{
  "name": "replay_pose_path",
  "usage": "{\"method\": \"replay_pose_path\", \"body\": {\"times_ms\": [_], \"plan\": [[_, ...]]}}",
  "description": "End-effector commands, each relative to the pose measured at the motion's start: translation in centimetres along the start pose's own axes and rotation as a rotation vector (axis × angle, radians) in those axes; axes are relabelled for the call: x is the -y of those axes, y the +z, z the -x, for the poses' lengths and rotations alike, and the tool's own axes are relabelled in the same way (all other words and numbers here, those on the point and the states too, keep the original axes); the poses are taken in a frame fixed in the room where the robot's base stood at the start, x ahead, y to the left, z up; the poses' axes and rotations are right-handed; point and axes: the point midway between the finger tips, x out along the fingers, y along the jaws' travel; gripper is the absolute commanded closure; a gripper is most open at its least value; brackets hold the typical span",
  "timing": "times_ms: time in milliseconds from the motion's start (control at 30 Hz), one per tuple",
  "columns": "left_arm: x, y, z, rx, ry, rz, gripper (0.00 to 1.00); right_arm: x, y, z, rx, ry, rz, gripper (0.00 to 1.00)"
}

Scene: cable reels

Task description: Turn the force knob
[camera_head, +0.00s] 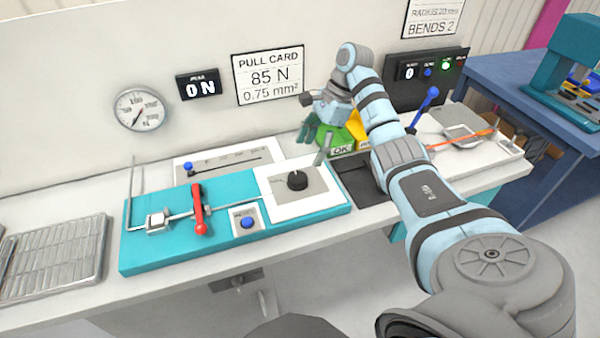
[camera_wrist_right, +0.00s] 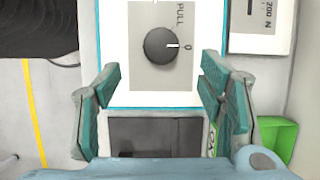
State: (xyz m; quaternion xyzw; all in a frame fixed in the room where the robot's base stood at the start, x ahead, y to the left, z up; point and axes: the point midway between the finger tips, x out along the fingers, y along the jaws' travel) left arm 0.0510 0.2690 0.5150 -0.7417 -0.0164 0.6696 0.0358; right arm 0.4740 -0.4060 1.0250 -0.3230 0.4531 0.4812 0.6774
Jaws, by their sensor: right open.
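The force knob (camera_head: 297,180) is a round black dial on a white plate of the teal test rig (camera_head: 160,255). In the right wrist view the knob (camera_wrist_right: 160,45) has a white mark pointing right at a 0, near the word PULL. My right gripper (camera_head: 316,148) is above and just behind the plate, close to the knob but apart from it. In the wrist view its two teal fingers (camera_wrist_right: 160,75) are spread wide and empty, with the knob ahead between their lines. My left gripper is not in view.
The pull card (camera_head: 268,76) reads 85 N, 0.75 mm². A display (camera_head: 198,85) reads 0 N beside a round gauge (camera_head: 142,110). A red lever (camera_head: 199,210) and blue button (camera_head: 247,223) are left of the knob. A green OK bin (camera_head: 340,150) stands behind right.

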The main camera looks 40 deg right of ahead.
Motion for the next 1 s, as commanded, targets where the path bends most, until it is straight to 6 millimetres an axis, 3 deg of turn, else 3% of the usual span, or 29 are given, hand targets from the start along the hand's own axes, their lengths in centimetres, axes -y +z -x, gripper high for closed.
{"method": "replay_pose_path", "body": {"times_ms": [33, 200, 400, 667, 933, 1000], "plan": [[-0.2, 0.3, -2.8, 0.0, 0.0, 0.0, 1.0, 0.0, -0.6, -2.9, 0.0, 0.0, 0.001, 0.37], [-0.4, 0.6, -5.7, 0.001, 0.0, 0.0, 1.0, 0.0, -0.4, -7.1, 0.0, 0.0, 0.0, 0.37], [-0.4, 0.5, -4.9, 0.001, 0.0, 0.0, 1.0, 0.0, -0.1, -8.9, 0.001, 0.0, -0.001, 0.37], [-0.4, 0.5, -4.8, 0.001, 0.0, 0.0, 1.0, 0.0, 0.0, -9.2, 0.001, -0.001, -0.001, 0.39], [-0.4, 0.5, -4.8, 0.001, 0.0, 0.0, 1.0, 0.0, -0.1, -9.1, 0.001, -0.001, -0.001, 0.82], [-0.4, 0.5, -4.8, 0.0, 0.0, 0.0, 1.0, 0.0, -0.1, -9.1, 0.001, -0.001, -0.001, 0.85]]}}
